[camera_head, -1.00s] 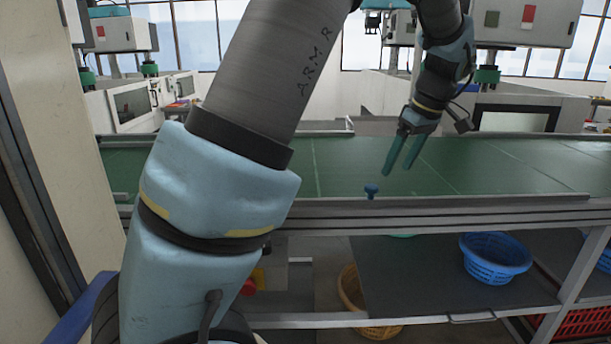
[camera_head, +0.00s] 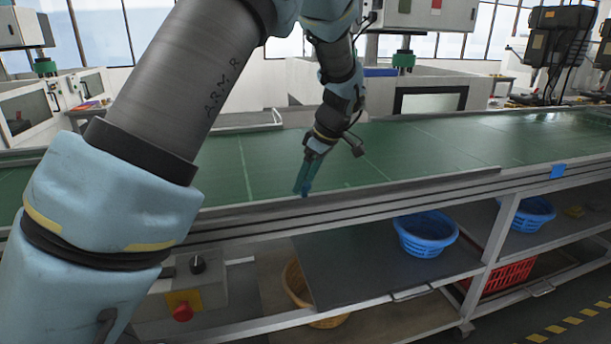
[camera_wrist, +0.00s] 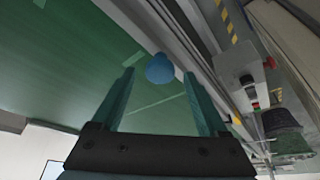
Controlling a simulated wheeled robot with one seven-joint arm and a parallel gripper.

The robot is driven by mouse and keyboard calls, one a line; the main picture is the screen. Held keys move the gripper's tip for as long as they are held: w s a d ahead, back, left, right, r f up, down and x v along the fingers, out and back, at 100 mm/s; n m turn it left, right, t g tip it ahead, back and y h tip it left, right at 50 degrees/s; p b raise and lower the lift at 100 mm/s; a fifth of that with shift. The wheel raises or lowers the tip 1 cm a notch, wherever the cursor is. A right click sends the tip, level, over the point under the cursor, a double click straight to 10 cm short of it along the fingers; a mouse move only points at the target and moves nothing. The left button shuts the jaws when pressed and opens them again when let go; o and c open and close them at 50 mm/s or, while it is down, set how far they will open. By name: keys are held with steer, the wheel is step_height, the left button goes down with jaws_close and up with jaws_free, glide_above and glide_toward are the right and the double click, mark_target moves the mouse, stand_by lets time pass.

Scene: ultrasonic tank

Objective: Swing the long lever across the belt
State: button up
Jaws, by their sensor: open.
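A round blue knob (camera_wrist: 159,68) stands at the near edge of the green belt (camera_head: 430,152). A long grey bar (camera_head: 400,187) runs along that edge to the right from near the knob and looks like the lever; I cannot see how the two join. My gripper (camera_head: 302,190) points down at the knob, its teal fingers almost hiding it in the head view. In the wrist view the fingers are apart, with the knob between or just beyond their tips. I cannot tell whether they touch it. The gripper is open and holds nothing.
Below the belt, a shelf carries blue baskets (camera_head: 426,234). A red crate (camera_head: 500,277) and a tan basket (camera_head: 297,285) sit lower. A control box with a red button (camera_head: 183,311) is at front left. The belt surface is clear of loose objects.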

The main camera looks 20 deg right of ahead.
steer(key=shift+a+f, duration=0.1)
steer(key=shift+f, duration=0.25)
steer(key=shift+c, duration=0.4)
jaws_close()
stand_by(0.9)
